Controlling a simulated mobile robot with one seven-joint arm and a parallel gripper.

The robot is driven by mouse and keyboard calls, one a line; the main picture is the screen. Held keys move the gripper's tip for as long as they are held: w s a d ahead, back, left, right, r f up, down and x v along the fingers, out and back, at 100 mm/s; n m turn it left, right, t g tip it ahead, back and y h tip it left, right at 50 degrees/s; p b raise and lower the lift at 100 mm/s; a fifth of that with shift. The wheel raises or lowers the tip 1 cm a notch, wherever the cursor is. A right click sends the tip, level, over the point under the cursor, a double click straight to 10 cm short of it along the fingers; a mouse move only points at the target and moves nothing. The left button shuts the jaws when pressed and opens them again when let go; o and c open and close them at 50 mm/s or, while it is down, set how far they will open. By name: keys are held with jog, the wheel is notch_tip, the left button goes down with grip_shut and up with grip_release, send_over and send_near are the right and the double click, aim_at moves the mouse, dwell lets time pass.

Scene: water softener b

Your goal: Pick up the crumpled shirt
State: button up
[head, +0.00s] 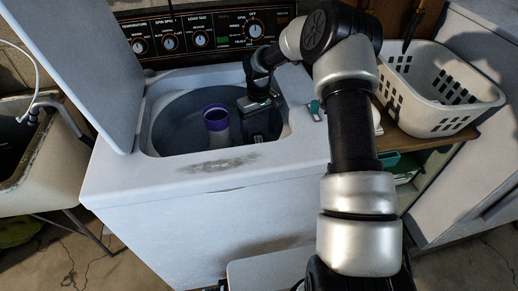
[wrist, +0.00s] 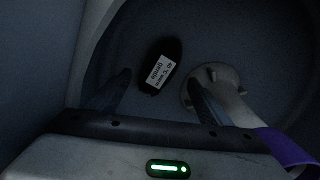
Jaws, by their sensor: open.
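My gripper (head: 262,128) reaches down into the open washing machine tub (head: 178,125), right of the agitator, in the head view. In the wrist view my gripper (wrist: 158,80) is open, its two dark fingers spread apart. A small dark rounded thing (wrist: 150,62) with a white label reading something like "40 °C warm gentle" lies on the tub floor between and beyond the fingers. It may be the shirt, but I cannot tell; no cloth folds show in the dark. Nothing is seen held. My arm hides part of the tub in the head view.
The agitator with its purple top (head: 215,113) stands in the tub; its purple part is at the lower right in the wrist view (wrist: 287,148). The raised lid (head: 80,60) is at left. A white laundry basket (head: 440,90) sits right, a sink (head: 45,155) left.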

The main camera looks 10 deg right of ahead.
aim_at(259, 141)
jog(key=shift+s+f+b, duration=0.1)
jog(key=shift+f+b, duration=0.35)
jog(key=shift+f, duration=2.35)
jog(key=shift+c, duration=0.4)
jog(key=c, duration=1.1)
